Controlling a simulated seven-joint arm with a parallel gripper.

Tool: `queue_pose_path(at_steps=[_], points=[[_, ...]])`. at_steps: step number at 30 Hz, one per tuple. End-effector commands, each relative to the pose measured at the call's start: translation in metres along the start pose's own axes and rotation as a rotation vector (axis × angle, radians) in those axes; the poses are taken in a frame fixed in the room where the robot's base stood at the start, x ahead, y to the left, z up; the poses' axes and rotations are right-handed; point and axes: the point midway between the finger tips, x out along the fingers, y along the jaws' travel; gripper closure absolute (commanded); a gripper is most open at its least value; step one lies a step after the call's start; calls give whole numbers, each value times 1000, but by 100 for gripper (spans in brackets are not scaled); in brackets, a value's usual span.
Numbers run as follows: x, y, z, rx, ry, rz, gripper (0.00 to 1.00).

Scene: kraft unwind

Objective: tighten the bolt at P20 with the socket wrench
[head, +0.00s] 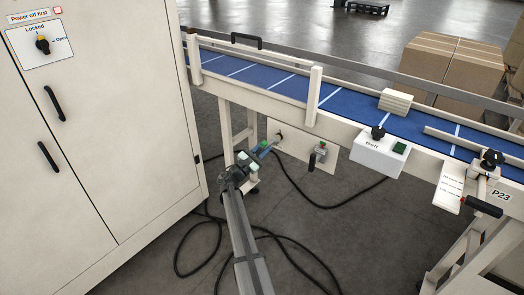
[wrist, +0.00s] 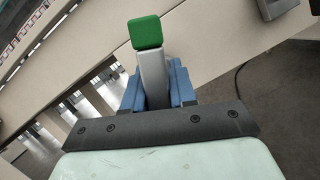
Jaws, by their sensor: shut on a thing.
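My gripper (head: 258,154) is low beside the conveyor's near side, in front of a beige plate. It is shut on the socket wrench, whose grey shaft (head: 273,143) points up and right toward a dark round spot (head: 280,135) on the plate. I cannot tell whether the two touch, or whether that spot is the bolt. In the wrist view the blue fingers (wrist: 158,88) grip the wrench's grey body (wrist: 153,75), with its green end (wrist: 145,32) beyond them. No P20 label is readable.
A small lever (head: 318,152) sits on the same plate. A beige cabinet (head: 95,120) stands left. Black cables (head: 290,240) lie on the floor.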

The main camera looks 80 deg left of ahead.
Motion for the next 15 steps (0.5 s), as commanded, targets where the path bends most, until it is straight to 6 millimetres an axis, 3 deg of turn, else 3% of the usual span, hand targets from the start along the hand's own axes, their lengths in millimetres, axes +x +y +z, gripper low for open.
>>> queue_pose_path(at_steps=[5,15], points=[[7,0,-2,0,-2,0,100],[8,0,-2,343,-2,-106,100]])
